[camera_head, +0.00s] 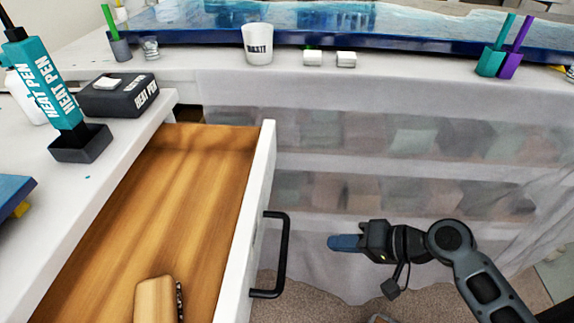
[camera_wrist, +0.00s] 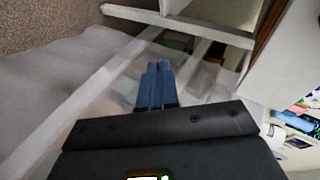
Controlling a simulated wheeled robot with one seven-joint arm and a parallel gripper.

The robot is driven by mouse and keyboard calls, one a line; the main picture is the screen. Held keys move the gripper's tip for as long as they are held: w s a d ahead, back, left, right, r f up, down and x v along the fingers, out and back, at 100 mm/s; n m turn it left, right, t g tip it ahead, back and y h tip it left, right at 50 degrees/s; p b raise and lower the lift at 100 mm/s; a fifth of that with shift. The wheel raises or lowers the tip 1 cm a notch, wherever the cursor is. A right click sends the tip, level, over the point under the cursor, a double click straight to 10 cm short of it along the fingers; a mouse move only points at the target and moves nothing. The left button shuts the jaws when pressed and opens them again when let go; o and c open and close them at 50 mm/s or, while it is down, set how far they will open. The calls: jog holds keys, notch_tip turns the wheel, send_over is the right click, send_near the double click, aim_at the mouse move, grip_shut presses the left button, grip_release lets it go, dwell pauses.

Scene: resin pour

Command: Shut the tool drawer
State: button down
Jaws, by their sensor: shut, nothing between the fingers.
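The tool drawer (camera_head: 190,190) stands pulled open at the left in the head view, with a wooden inside and a white front panel. A black bar handle (camera_head: 283,255) is on the outer face of that panel. A light wooden object with a dark edge (camera_head: 155,300) lies in the drawer near the bottom of the picture. My gripper (camera_head: 332,243) is to the right of the handle, apart from it, with its blue fingers pointing left towards it. The fingers are together and empty; they also show in the wrist view (camera_wrist: 157,75).
A heat pen (camera_head: 55,95) in a stand and a black box (camera_head: 118,97) sit on the white worktop left of the drawer. Behind, a bench holds a white cup (camera_head: 257,44) and a blue resin piece. Translucent sheeting covers shelves behind my gripper.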

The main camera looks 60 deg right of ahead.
aim_at(172, 175)
jog(key=w+d+r+t+y, duration=0.2)
jog(key=d+r+t+y, duration=0.35)
jog(key=r, duration=0.85)
jog(key=shift+n+g+y, duration=0.3)
jog(key=shift+g+y, duration=0.25)
jog(key=x, duration=1.3)
jog(key=shift+w+d+p, duration=0.2)
jog(key=shift+d+p, duration=0.2)
jog(key=shift+w, duration=0.1)
jog(key=x, duration=2.2)
jog(key=shift+w+a+b, duration=0.15)
jog(key=shift+w+b, duration=0.05)
jog(key=shift+b, duration=0.1)
jog(key=shift+w+a, duration=0.25)
jog(key=shift+w, duration=0.2)
jog(key=shift+w+r, duration=0.1)
jog(key=shift+r, duration=0.05)
jog(key=shift+a, duration=0.15)
